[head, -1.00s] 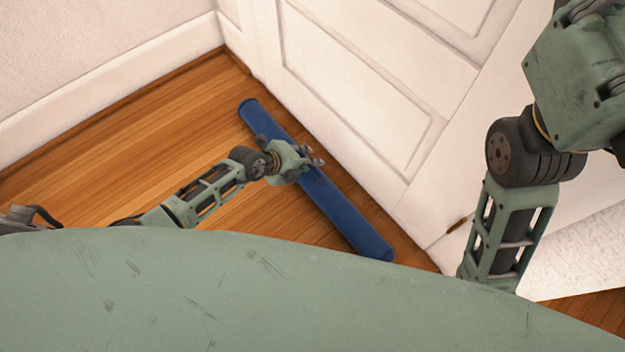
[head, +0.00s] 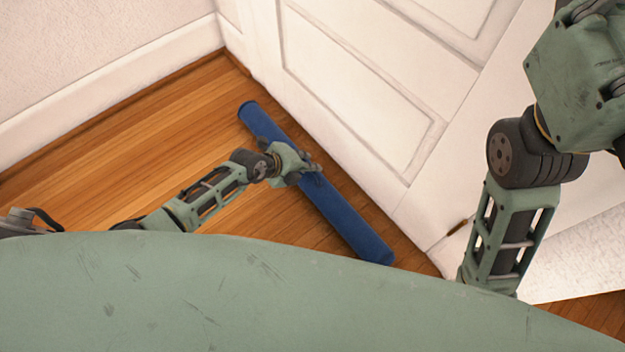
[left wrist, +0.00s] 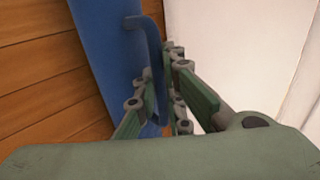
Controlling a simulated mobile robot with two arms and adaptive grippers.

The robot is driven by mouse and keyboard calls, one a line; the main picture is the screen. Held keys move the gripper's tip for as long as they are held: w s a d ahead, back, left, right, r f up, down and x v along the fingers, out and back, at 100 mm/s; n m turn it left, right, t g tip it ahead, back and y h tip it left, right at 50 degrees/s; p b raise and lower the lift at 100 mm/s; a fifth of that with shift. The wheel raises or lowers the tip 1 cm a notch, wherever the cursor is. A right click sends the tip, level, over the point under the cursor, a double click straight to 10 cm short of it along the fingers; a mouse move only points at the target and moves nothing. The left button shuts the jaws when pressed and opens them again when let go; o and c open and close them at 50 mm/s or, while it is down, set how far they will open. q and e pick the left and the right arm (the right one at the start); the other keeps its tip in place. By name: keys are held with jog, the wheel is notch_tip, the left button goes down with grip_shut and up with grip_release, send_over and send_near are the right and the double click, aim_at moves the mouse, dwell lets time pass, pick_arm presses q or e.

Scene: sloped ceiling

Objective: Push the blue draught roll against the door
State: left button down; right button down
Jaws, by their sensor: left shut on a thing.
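The blue draught roll (head: 350,224) lies on the wooden floor, roughly along the foot of the white door (head: 350,85), with a strip of floor showing between them. In the left wrist view the roll (left wrist: 108,50) has a thin blue strap or handle (left wrist: 155,55) standing off its side. My left gripper (head: 315,170) is at the middle of the roll and hides part of it. In the left wrist view my left gripper (left wrist: 166,72) is shut on that strap. My right arm shows at the right, but its gripper is out of view.
A white baseboard (head: 110,85) runs along the wall at the left and meets the door frame at a corner. The wooden floor (head: 120,150) left of the roll is clear. My own green body covers the bottom of the head view.

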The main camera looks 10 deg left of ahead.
aim_at(337, 144)
pick_arm(q)
jog(key=w+d, duration=0.3)
jog(key=w, duration=0.2)
jog(key=shift+d, duration=0.3)
dwell(0.6)
jog(key=shift+r, duration=0.1)
dwell(0.3)
jog(key=shift+w+d+b, duration=0.45)
jog(key=shift+w+d, duration=0.75)
jog(key=shift+w, duration=0.25)
jog(key=shift+w+d, duration=0.15)
jog(key=shift+w, duration=0.05)
jog(key=shift+w+d+r, duration=0.1)
jog(key=shift+w, duration=0.05)
